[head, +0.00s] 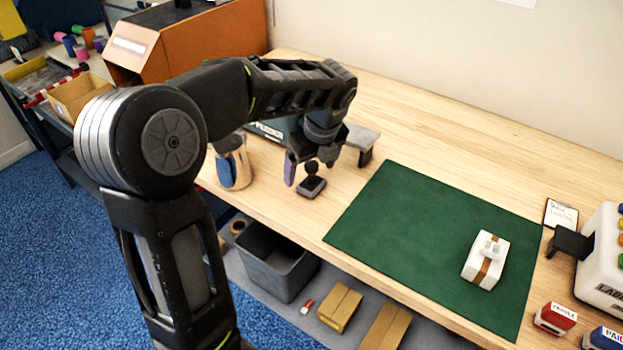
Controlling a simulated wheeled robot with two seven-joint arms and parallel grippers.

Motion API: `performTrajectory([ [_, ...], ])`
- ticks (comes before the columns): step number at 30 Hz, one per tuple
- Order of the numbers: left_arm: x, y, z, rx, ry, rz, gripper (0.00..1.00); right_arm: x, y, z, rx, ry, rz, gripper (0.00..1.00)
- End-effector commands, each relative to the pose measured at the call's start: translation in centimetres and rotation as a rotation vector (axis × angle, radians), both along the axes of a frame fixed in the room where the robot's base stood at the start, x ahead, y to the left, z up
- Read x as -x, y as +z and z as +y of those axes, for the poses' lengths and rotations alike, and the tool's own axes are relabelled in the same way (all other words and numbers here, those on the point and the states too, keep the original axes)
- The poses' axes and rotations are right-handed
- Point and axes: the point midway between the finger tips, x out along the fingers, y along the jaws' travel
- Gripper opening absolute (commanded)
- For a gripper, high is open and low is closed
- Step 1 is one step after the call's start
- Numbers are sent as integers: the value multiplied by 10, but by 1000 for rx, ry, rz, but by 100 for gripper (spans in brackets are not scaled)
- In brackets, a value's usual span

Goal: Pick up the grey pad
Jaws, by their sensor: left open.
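The grey pad (312,188) appears to be the small dark grey block with a round black knob on top. It lies flat on the wooden table, left of the green mat. My left gripper (310,168) points down over it, with its fingers apart around or just beside the knob; I cannot tell whether they touch it. The gripper is open and holds nothing. My right gripper is not in view.
A metal canister (233,168) stands left of the pad, and a small grey stand (362,139) is behind it at right. The green mat (400,215) bears a white box with a brown band (486,262). The table's front edge is close to the pad.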

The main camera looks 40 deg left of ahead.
Motion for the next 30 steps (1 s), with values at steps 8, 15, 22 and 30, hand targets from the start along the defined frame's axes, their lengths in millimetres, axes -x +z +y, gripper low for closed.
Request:
performTrajectory([
  [8,-2,-26,7,0,1,1,87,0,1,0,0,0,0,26],
  [15,-2,-25,7,-1,1,-1,87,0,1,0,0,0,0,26],
  [22,-2,-25,7,-1,1,-1,87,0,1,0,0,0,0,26],
  [30,-2,-25,7,-1,1,-1,71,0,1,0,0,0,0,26],
])
